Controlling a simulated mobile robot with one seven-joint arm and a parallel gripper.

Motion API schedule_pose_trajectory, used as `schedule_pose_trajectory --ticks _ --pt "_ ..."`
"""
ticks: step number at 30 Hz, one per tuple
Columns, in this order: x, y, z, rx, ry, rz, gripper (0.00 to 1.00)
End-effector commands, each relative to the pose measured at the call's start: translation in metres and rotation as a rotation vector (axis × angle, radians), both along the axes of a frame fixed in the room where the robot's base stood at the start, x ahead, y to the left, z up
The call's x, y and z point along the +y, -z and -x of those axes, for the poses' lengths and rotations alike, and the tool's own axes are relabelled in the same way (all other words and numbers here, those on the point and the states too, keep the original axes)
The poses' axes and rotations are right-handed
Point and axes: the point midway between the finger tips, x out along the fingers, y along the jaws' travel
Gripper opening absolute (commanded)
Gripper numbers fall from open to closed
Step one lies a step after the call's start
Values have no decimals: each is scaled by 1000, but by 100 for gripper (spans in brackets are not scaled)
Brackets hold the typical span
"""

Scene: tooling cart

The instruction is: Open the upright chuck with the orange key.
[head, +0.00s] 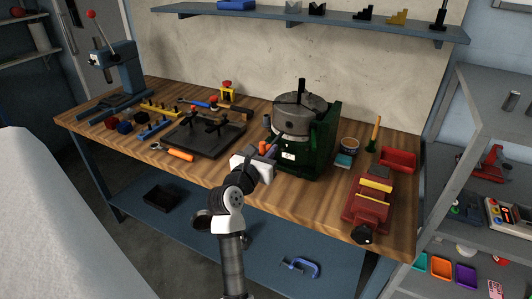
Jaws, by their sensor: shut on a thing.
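The upright chuck (292,119) is a grey metal cylinder facing up on a dark green housing (318,145) on the workbench. A dark rod (301,88) stands up from its top. My gripper (268,149) is at the front left of the chuck, low beside it, and is shut on the orange key (263,147). Only a small orange part of the key shows between the fingers. The gripper's white body hides part of it, and I cannot tell whether the key's tip touches the chuck.
Left of the chuck are a black plate (203,140) with fixtures and an orange-handled tool (180,155). A shelf (320,22) runs above the bench.

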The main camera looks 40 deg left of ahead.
Motion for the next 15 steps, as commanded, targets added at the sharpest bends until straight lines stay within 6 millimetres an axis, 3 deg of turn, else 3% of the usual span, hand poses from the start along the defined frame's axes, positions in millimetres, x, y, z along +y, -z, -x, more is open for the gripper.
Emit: schedule_pose_trajectory --ticks 8,15 --pt "7 -1 -34 0 2 -1 0" --pt "8 5 -31 37 0 -163 0"
